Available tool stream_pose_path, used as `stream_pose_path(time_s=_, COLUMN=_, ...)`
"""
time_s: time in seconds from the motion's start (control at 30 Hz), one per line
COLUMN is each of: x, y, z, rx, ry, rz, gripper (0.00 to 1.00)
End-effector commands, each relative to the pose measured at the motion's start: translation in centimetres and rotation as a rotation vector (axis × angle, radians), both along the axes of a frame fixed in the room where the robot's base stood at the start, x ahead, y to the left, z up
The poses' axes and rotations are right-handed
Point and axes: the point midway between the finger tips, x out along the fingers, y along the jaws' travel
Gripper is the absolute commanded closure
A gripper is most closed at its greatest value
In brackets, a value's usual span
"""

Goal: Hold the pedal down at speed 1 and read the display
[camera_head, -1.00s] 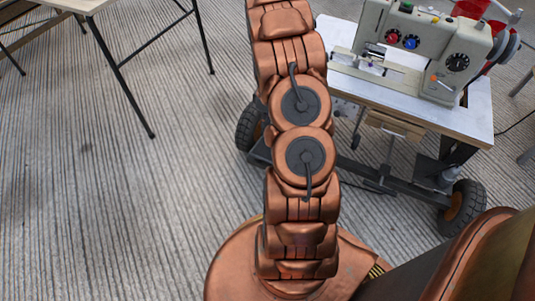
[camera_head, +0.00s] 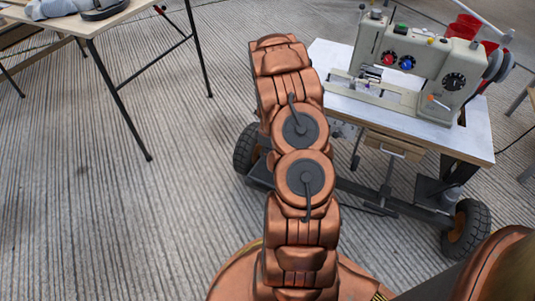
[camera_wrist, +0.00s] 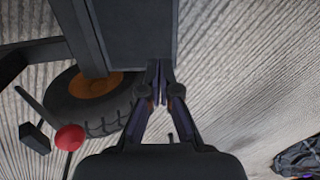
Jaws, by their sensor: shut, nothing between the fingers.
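The sewing machine (camera_head: 425,70) stands on a white-topped wheeled table (camera_head: 335,98) at the upper right of the head view. It has a red knob, a blue knob and a black dial (camera_head: 454,82); I cannot make out a readable display. My gripper (camera_wrist: 158,72) is shut and empty in the wrist view. Its tips are at the lower edge of a dark flat plate (camera_wrist: 138,30); I cannot tell whether they touch it or whether it is the pedal. My arm hides the gripper in the head view.
A black wheel with an orange hub (camera_wrist: 95,85) and a red ball knob (camera_wrist: 69,138) are left of my gripper. A dark object (camera_wrist: 300,158) lies at lower right. A folding table (camera_head: 95,25) stands at upper left. The ribbed floor between is clear.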

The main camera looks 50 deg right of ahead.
Motion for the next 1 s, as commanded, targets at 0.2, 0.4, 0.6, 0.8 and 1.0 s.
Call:
stream_pose_path(time_s=0.2, x=-0.3, y=0.6, z=-4.3, rx=0.003, ry=0.004, rz=0.000, gripper=1.00)
stream_pose_path(time_s=0.4, x=-0.4, y=0.9, z=-7.4, rx=0.001, ry=0.001, rz=0.001, gripper=1.00)
stream_pose_path(time_s=0.6, x=-0.4, y=1.2, z=-9.1, rx=0.002, ry=0.001, rz=-0.001, gripper=1.00)
stream_pose_path(time_s=0.8, x=-0.4, y=1.3, z=-9.5, rx=0.002, ry=0.001, rz=-0.001, gripper=1.00)
stream_pose_path(time_s=1.0, x=-0.4, y=1.3, z=-9.5, rx=0.002, ry=0.001, rz=0.000, gripper=1.00)
